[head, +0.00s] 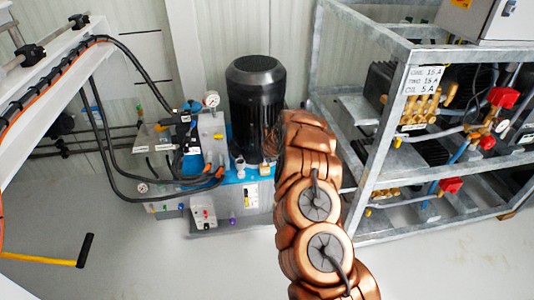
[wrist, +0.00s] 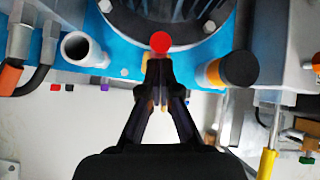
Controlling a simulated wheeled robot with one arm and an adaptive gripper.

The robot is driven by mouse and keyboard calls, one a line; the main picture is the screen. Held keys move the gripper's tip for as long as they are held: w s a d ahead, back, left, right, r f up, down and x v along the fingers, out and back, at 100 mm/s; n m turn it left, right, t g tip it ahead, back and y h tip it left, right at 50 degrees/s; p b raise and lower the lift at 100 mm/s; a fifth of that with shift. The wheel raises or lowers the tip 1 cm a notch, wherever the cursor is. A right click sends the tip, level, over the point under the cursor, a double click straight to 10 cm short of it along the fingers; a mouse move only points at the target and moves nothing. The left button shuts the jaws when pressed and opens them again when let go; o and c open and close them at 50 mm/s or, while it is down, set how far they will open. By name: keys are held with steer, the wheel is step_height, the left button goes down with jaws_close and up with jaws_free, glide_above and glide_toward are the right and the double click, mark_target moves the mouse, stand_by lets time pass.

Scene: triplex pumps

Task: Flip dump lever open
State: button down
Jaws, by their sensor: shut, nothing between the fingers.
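In the wrist view a round red knob (wrist: 160,42) shows at the front edge of the blue top plate; it looks like the end of the dump lever, but the rest of the lever is hidden. My gripper (wrist: 158,72) is shut and empty, with its fingertips just below the knob in the picture. I cannot tell whether they touch it. A bit of yellow shows behind the fingertips. In the head view my copper-coloured arm reaches to the pump unit (head: 259,192) and hides the knob and my gripper.
A black motor (head: 255,95) stands on the unit. In the wrist view a white pipe stub (wrist: 80,48) is left of the fingers and a black-capped cylinder (wrist: 238,69) right. A grey metal rack (head: 380,140) stands close right of my arm.

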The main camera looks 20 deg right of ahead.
steer(key=shift+w+r+p, duration=0.3)
steer(key=shift+r+p, duration=0.05)
steer(key=shift+p, duration=0.9)
steer(key=shift+w+r+p, duration=0.2)
steer(key=shift+p, duration=0.3)
steer(key=shift+w+d+r+p, duration=0.1)
steer(key=shift+w+r+p, duration=0.1)
steer(key=shift+p, duration=0.3)
steer(key=shift+w+r+p, duration=0.3)
steer(key=shift+w+r, duration=0.15)
steer(key=shift+r, duration=0.1)
steer(key=s+f+b, duration=0.2)
steer(key=s, duration=0.3)
step_height(320, 180, up, 10)
steer(key=s+p, duration=0.2)
steer(key=p, duration=0.2)
steer(key=shift+s+f, duration=0.2)
steer(key=shift+s, duration=0.15)
